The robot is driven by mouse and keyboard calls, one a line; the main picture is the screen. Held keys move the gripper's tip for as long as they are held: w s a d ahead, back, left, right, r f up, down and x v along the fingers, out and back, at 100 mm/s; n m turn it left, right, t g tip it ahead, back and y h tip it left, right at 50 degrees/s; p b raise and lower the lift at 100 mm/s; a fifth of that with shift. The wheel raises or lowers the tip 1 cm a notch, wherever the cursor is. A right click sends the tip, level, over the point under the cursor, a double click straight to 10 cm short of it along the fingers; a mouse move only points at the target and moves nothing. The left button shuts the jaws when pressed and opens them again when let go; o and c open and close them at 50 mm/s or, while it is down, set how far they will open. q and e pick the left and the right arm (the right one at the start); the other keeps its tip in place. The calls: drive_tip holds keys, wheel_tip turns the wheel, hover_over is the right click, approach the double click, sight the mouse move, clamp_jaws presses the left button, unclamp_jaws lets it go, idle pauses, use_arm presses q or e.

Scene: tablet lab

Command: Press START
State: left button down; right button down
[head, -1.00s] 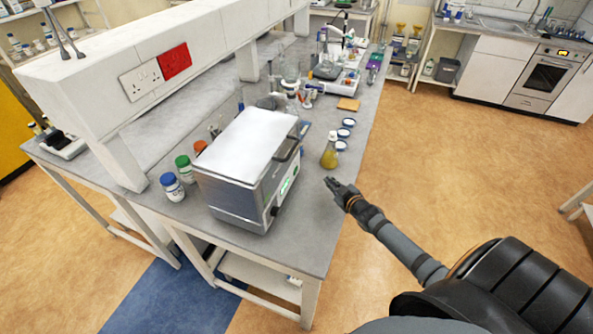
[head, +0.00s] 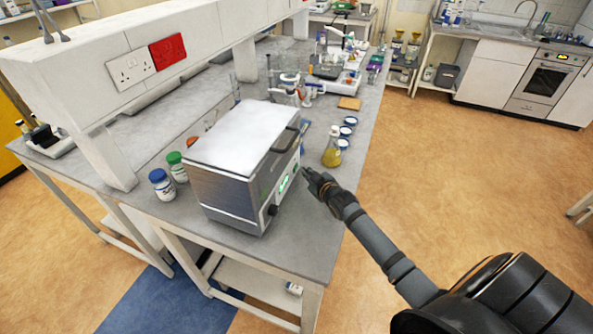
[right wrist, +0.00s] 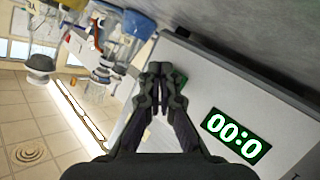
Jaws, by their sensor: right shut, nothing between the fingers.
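A silver box-shaped device (head: 225,200) with a white lid stands on the near end of the bench. Its right-hand panel has a lit green display (head: 284,184) and a black knob. In the right wrist view the display (right wrist: 237,135) reads "00:0" in white on green. A small green patch (right wrist: 180,79) shows beside and partly behind my fingertips; its label cannot be read. My right gripper (head: 308,174) is shut and empty, its tips (right wrist: 159,70) close in front of that panel; contact cannot be told. My left gripper is not in view.
A flask of yellow liquid (head: 332,152) stands on the bench just beyond my right gripper, with several small dishes behind it. Capped bottles (head: 163,186) stand left of the device. Glassware fills the far bench.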

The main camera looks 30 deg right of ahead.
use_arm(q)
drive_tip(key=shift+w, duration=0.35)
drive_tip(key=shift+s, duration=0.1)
use_arm(e)
drive_tip(key=shift+w, duration=0.1)
idle(0.8)
drive_tip(key=shift+w+a, duration=0.25)
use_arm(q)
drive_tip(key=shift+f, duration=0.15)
use_arm(e)
drive_tip(key=shift+w+a, duration=0.2)
drive_tip(key=shift+w, duration=0.05)
idle(0.5)
idle(0.3)
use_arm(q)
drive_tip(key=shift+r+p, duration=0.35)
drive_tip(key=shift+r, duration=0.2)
use_arm(e)
drive_tip(key=shift+s+d, duration=0.5)
drive_tip(key=shift+s, duration=0.1)
